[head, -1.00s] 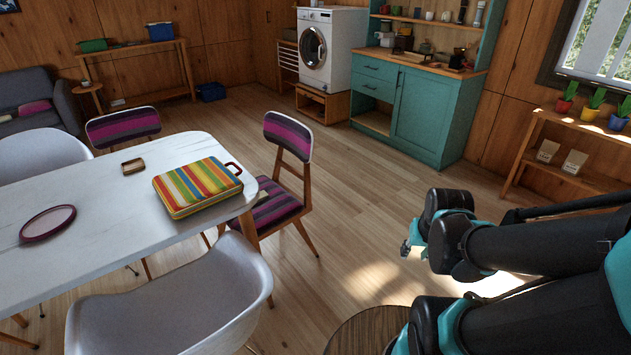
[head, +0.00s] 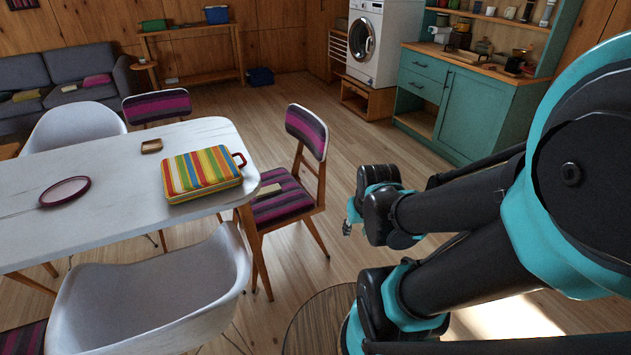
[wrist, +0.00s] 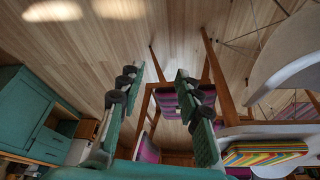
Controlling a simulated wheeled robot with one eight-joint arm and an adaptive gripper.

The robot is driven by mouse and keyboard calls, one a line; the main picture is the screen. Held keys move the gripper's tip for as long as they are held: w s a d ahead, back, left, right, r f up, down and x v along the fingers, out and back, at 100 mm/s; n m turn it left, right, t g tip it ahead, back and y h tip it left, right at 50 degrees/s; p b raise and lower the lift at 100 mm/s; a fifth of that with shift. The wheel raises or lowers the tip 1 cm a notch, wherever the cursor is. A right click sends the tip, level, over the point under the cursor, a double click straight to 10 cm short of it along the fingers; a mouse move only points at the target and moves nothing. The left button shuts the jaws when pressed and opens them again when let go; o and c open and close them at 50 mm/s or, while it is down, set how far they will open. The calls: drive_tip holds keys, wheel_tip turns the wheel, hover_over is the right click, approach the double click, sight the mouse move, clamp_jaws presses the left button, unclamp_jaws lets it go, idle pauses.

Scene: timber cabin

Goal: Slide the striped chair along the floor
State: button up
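The striped chair (head: 286,193) has a wooden frame and a purple-and-black striped seat and back. It stands upright on the floor at the right end of the white table (head: 110,165). In the head view my gripper (head: 349,214) is just right of the chair, with a gap between them in the picture. In the wrist view my gripper (wrist: 158,98) is open with two fingers apart. The chair's seat (wrist: 168,101) shows between and behind the fingers, and the right finger covers part of it. Nothing is held.
A white shell chair (head: 150,290) stands at the table's near side. A second striped chair (head: 157,105) is behind the table. A multicoloured striped case (head: 200,172) lies on the table. A round wooden top (head: 318,320) is at the bottom. Floor toward the teal cabinet (head: 470,110) is clear.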

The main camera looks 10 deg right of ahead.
drive_tip(key=shift+w, duration=0.1)
drive_tip(key=shift+o, duration=0.9)
drive_tip(key=shift+a, duration=0.1)
drive_tip(key=w+a+f+n+t+y, duration=0.1)
drive_tip(key=w+n+t+y, duration=0.1)
drive_tip(key=w, duration=1.5)
drive_tip(key=w+a+f+n+t+y, duration=0.1)
drive_tip(key=w+a+t+y, duration=0.1)
drive_tip(key=w, duration=1.5)
drive_tip(key=w+d+f+n+t, duration=0.1)
drive_tip(key=w+f, duration=0.3)
drive_tip(key=w, duration=0.3)
drive_tip(key=w+d+f+t, duration=0.1)
drive_tip(key=w+f, duration=0.4)
drive_tip(key=w, duration=0.1)
drive_tip(key=w+d+f+t, duration=0.1)
drive_tip(key=w+f, duration=0.2)
drive_tip(key=f, duration=0.4)
drive_tip(key=w+d+f+t+y, duration=0.1)
drive_tip(key=w+d+f, duration=0.1)
drive_tip(key=w+f, duration=0.2)
wheel_tip(320, 180, down, 4)
drive_tip(key=shift+d+r+n, duration=0.1)
drive_tip(key=shift+d+n, duration=0.15)
drive_tip(key=shift+n, duration=0.05)
